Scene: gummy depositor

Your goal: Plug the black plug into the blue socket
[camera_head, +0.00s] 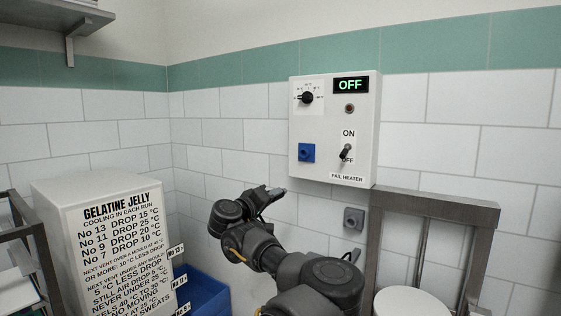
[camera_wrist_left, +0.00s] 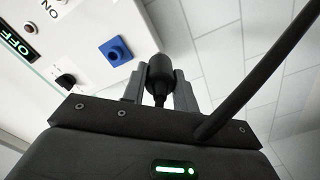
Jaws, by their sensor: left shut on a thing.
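The blue socket (camera_head: 306,152) is a square with a round opening, on the lower left of the white pail heater box (camera_head: 330,108). In the left wrist view the blue socket (camera_wrist_left: 115,51) is left of the black plug (camera_wrist_left: 160,72). My left gripper (camera_wrist_left: 160,88) is shut on the plug, whose tip points away from the wrist, and there is a gap between plug and socket. In the head view my left gripper (camera_head: 273,193) is below and left of the socket; the plug is hard to make out there. My right gripper is not in view.
The box has an OFF display (camera_head: 350,85), a dial (camera_head: 306,97) and a switch (camera_head: 346,150). A grey socket (camera_head: 353,217) is on the wall below. A black cable (camera_wrist_left: 255,80) crosses the left wrist view. A metal frame (camera_head: 436,207) stands at right, a lettered white box (camera_head: 105,235) at left.

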